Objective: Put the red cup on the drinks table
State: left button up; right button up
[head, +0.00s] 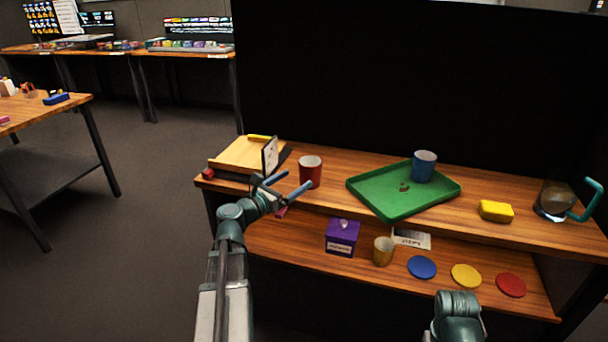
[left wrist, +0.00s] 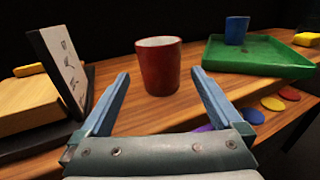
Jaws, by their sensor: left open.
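The red cup (head: 311,172) stands upright on the upper wooden shelf (head: 330,194), left of the green tray. In the left wrist view the red cup (left wrist: 159,66) is straight ahead, just beyond the fingertips and between their lines. My left gripper (head: 287,184) is open and empty, in front of the cup and slightly left of it; its two fingers also show in the left wrist view (left wrist: 160,82). My right arm shows only a link at the bottom right, and its gripper is out of view. I cannot tell which table is the drinks table.
A green tray (head: 372,199) holds a blue cup (head: 424,166). A small upright sign (head: 270,156) and wooden board (head: 238,155) stand left of the red cup. A yellow sponge (head: 496,211) and glass jug (head: 556,200) are right. The lower shelf holds a purple box (head: 342,237), yellow cup (head: 383,251) and coloured discs.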

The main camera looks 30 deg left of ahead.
pick_arm(q)
jog(key=shift+s+a, duration=0.2)
jog(key=shift+s, duration=0.8)
jog(key=shift+s+a, duration=0.15)
jog(key=shift+s, duration=0.8)
